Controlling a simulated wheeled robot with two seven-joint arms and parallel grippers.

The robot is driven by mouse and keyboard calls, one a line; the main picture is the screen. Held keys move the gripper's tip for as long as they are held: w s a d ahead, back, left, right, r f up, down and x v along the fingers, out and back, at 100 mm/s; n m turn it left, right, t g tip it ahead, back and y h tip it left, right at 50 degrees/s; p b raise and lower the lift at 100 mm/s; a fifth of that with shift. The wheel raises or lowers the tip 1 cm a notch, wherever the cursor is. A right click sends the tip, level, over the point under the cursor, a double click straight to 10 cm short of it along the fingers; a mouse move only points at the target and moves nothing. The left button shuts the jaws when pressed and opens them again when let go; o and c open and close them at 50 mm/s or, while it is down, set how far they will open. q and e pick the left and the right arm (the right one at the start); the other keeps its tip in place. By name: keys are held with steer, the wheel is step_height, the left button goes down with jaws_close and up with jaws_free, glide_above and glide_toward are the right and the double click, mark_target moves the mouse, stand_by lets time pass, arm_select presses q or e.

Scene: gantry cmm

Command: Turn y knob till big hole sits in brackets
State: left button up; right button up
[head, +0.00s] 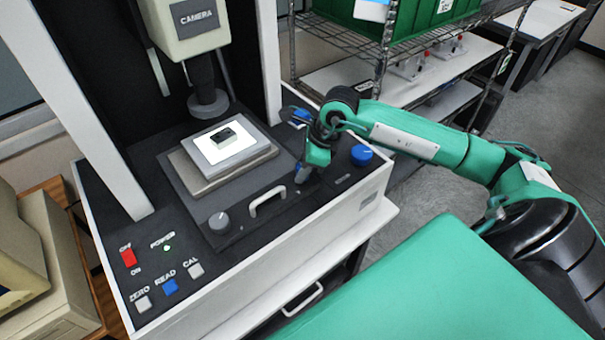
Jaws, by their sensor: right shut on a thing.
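My right gripper (303,173) comes in from the right and points down at the front right of the dark stage base, right of the pale handle. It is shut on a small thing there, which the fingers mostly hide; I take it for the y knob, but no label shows. A grey knob (219,222) with a light pointer line stands left of the handle. A small dark part (222,136) lies on the white lit plate (233,153) of the stage (190,178), under the camera (185,25). Its holes are too small to tell, and no brackets show. My left gripper is out of view.
A blue knob (361,155) stands right of my gripper, and another blue piece shows behind my wrist. Front left are a red switch (128,257) and several buttons. A beige device (60,270) is cut off at left. A wire rack (385,45) stands behind my right arm.

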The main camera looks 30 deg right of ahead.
steer(key=shift+m, duration=0.4)
steer(key=shift+r, duration=0.1)
steer(key=o, duration=1)
steer(key=shift+c, duration=0.2)
steer(key=b+v, duration=0.3)
steer(key=v, duration=1)
steer(key=shift+s+r, duration=0.2)
steer(key=shift+r, duration=0.15)
